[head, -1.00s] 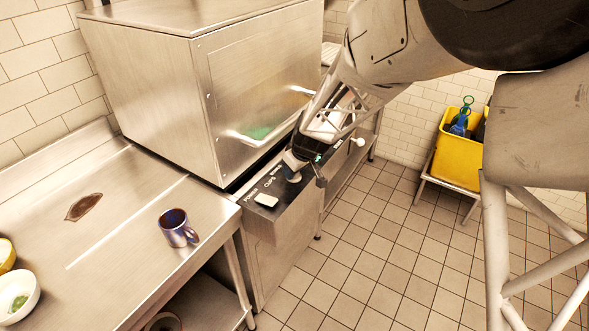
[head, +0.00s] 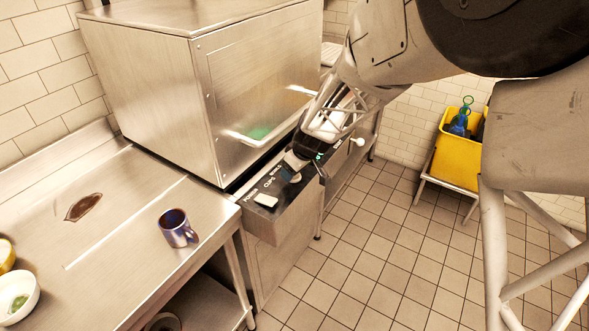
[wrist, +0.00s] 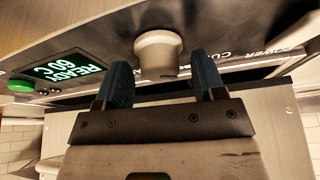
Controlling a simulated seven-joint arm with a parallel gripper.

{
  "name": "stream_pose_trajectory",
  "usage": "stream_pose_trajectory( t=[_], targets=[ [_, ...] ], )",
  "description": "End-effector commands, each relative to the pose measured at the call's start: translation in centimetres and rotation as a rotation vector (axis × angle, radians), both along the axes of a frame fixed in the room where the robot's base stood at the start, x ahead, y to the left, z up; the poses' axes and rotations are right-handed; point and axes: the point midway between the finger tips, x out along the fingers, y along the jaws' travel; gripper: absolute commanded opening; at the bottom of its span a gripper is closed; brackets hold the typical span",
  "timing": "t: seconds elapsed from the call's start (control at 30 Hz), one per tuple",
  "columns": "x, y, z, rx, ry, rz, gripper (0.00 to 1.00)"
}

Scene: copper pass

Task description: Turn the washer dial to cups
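The washer dial (wrist: 158,53) is a cream round knob on the washer's control panel (head: 278,214). In the wrist view it stands between my two dark blue fingertips, with a gap on each side. My gripper (wrist: 160,66) is open and does not pinch the dial. In the head view my gripper (head: 307,170) is low over the panel, and the dial is mostly hidden. The label CUPS (head: 269,183) shows left of the gripper. The dial's pointer mark is not readable.
The steel washer hood (head: 255,95) rises behind. A blue mug (head: 178,228) stands on the left counter.

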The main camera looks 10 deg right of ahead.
Motion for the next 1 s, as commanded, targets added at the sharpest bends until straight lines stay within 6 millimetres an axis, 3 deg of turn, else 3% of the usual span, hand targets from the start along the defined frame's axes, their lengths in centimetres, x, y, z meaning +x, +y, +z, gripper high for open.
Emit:
stream_pose_trajectory(
  t=[0.47,1.0],
  targets=[
    [-0.3,-0.2,1.0,0.001,-0.001,0.000,0.63],
    [-2.1,-1.7,6.6,0.000,-0.001,0.000,0.63]
  ],
)
